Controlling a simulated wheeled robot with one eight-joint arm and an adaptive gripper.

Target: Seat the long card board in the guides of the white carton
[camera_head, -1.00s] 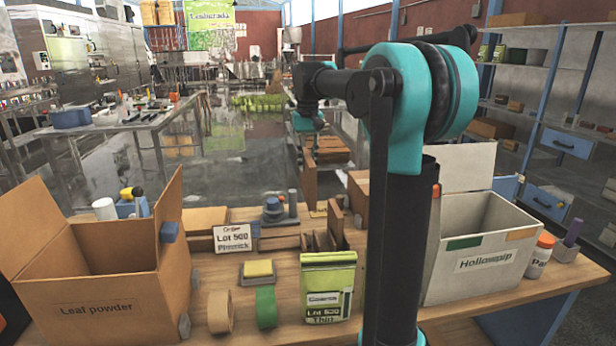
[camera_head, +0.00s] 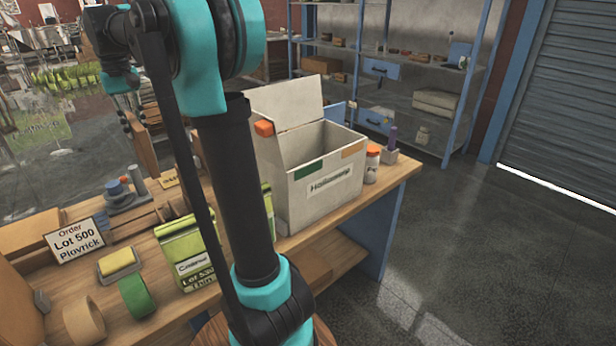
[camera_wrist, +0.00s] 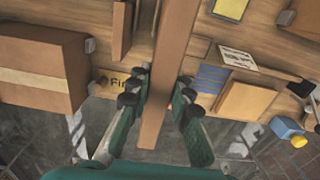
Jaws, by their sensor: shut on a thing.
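The white carton (camera_head: 322,198) stands open on the right end of the bench in the head view, with a back flap raised and a printed label on its front. Guides inside it cannot be made out. In the wrist view my gripper (camera_wrist: 161,90) is shut on the long card board (camera_wrist: 174,50), a narrow brown strip running between the fingers and out past the top edge. In the head view the board (camera_head: 140,142) hangs upright at the left, well left of the carton. The wrist view shows the board above the bench; the carton is not in that view.
A green pouch (camera_head: 188,256), a green roll (camera_head: 137,297), a tan roll (camera_head: 84,322) and an order sign (camera_head: 75,241) stand left of the carton. An orange-capped jar (camera_head: 371,165) stands at its right. My arm hides part of the bench.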

